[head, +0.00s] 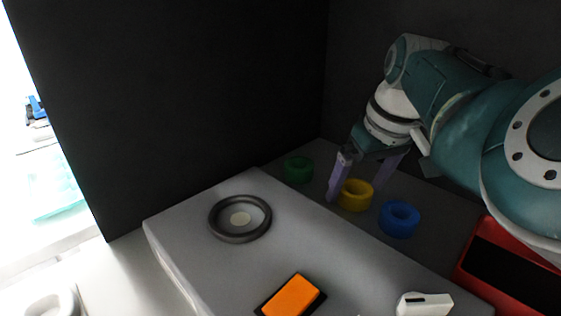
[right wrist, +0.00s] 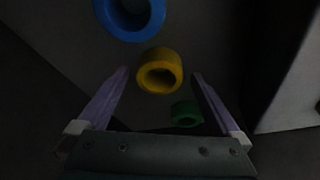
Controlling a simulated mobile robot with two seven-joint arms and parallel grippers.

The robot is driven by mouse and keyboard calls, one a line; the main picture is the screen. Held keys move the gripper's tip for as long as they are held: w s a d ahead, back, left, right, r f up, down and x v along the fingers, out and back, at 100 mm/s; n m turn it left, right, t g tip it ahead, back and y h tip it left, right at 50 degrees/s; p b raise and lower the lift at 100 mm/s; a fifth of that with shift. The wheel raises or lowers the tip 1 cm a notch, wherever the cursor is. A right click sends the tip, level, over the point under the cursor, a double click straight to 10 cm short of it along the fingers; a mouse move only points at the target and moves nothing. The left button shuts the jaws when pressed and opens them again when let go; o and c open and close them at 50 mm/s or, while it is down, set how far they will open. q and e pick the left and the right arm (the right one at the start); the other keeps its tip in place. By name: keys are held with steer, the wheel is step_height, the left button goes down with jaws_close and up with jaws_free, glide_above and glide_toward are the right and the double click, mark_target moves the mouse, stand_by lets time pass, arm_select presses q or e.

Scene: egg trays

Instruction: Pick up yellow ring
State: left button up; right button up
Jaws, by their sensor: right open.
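The yellow ring (head: 356,195) lies on the dark surface behind the pale counter, between a green ring (head: 298,170) and a blue ring (head: 399,219). My right gripper (head: 360,188) is open, with its lilac fingers reaching down around the yellow ring's place in the head view. In the right wrist view the yellow ring (right wrist: 160,71) sits just past the fingertips, centred between them, and the gripper (right wrist: 161,76) holds nothing. The blue ring (right wrist: 130,14) and the green ring (right wrist: 186,114) show on either side of it. My left gripper is not in view.
The pale counter (head: 185,235) carries a dark round dish (head: 240,219), an orange block (head: 291,296) and a white object (head: 424,304). A red box (head: 487,262) stands at the right. Dark walls rise close behind the rings.

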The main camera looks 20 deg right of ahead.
steer(key=c, duration=1.4)
steer(key=shift+r, duration=0.1)
